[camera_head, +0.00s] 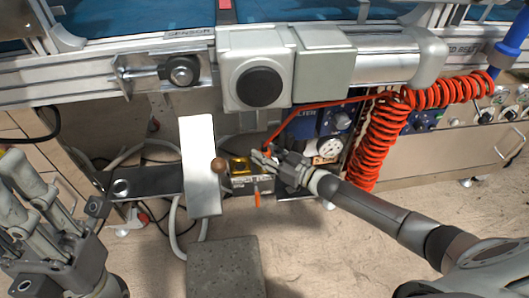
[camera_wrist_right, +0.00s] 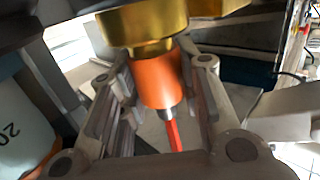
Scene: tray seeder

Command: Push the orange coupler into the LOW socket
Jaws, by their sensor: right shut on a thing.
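The orange coupler (camera_wrist_right: 160,80) stands between the two fingers of my right gripper (camera_wrist_right: 158,98), which is shut on it. A metal tip and red hose (camera_wrist_right: 174,132) come out of its near end. Its far end meets a brass socket collar (camera_wrist_right: 150,28); I cannot tell how deep it sits. No LOW label is readable. In the head view my right gripper (camera_head: 262,158) is beside a small box with a yellow top (camera_head: 239,166), and its fingers mostly hide the coupler. My left gripper (camera_head: 32,195) is at the left edge, away from the sockets; its opening is unclear.
A coiled red hose (camera_head: 372,145) hangs right of the gripper, with one strand running to it. A pressure gauge (camera_head: 329,148) and blue regulator (camera_head: 336,121) are close by. A white upright plate (camera_head: 200,165) and brown knob (camera_head: 218,165) stand left. A grey block (camera_head: 226,268) is in front.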

